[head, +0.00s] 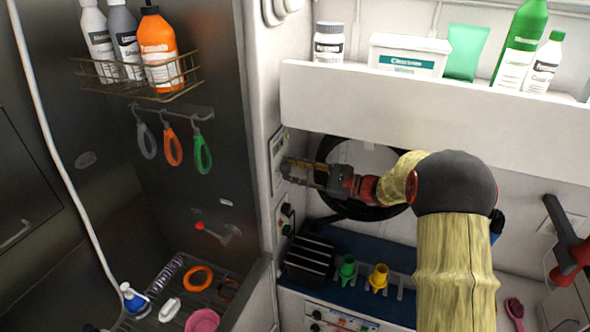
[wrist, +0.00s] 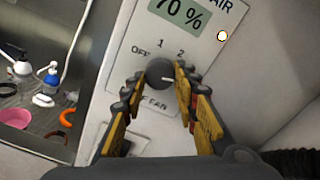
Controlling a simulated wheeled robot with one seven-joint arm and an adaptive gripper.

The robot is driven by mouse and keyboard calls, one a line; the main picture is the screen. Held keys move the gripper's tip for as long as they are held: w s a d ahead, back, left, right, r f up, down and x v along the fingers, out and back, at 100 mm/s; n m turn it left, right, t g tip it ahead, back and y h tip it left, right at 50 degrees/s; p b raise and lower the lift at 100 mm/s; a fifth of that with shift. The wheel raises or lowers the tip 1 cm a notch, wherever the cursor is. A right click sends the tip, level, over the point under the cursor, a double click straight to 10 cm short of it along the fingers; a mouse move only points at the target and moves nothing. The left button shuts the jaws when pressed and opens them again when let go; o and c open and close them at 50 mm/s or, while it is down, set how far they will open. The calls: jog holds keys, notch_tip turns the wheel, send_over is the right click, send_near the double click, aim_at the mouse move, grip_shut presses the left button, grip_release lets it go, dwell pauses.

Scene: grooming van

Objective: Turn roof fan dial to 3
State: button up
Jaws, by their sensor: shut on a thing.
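The roof fan dial (wrist: 159,71) is a dark round knob on a pale wall panel (wrist: 118,62). In the wrist view the printed marks OFF, 1 and 2 show around its upper side, and part of the word FAN shows below it. A short white pointer line on the knob points right, toward my right finger. No mark 3 shows; the finger covers that side. My gripper (wrist: 158,76) is shut on the dial, one yellow-and-black finger on each side. In the head view my gripper (head: 288,167) reaches left to the panel (head: 277,150), and the dial is hidden.
A display (wrist: 182,12) reading 70 % sits above the dial. A white shelf (head: 430,105) with bottles overhangs my arm. A wire basket (head: 135,88) hangs at left above several coloured loops. A black ring (head: 330,152) is behind my gripper. Yellow and green nozzles stand below.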

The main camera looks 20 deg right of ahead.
jog(key=shift+f, duration=0.1)
jog(key=o, duration=1.2)
jog(key=shift+c, duration=0.2)
jog(key=v, duration=1.2)
jog(key=shift+w+d+f, duration=0.1)
